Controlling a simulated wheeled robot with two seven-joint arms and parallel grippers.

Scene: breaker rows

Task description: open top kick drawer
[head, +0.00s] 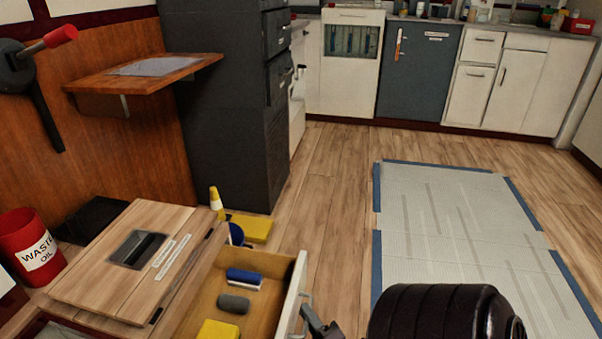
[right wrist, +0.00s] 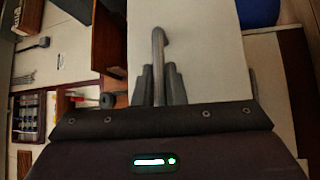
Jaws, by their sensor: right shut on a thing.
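A wooden drawer with a white front (head: 291,292) stands pulled out at the bottom of the head view, beside the wood-topped cabinet. Its inside is visible. My right gripper (head: 316,322) is at the outer side of that front, at the grey bar handle (head: 304,308). In the right wrist view its two fingers (right wrist: 159,88) are shut around the handle (right wrist: 158,45), with the white front (right wrist: 205,50) behind. My left gripper is not in view. The drawer front's lower part is cut off by the frame edge.
The drawer holds a blue brush (head: 244,278), a grey block (head: 233,303) and a yellow item (head: 218,331). A red waste oil bin (head: 30,240) stands at left. A taped mat (head: 455,225) lies on clear floor at right.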

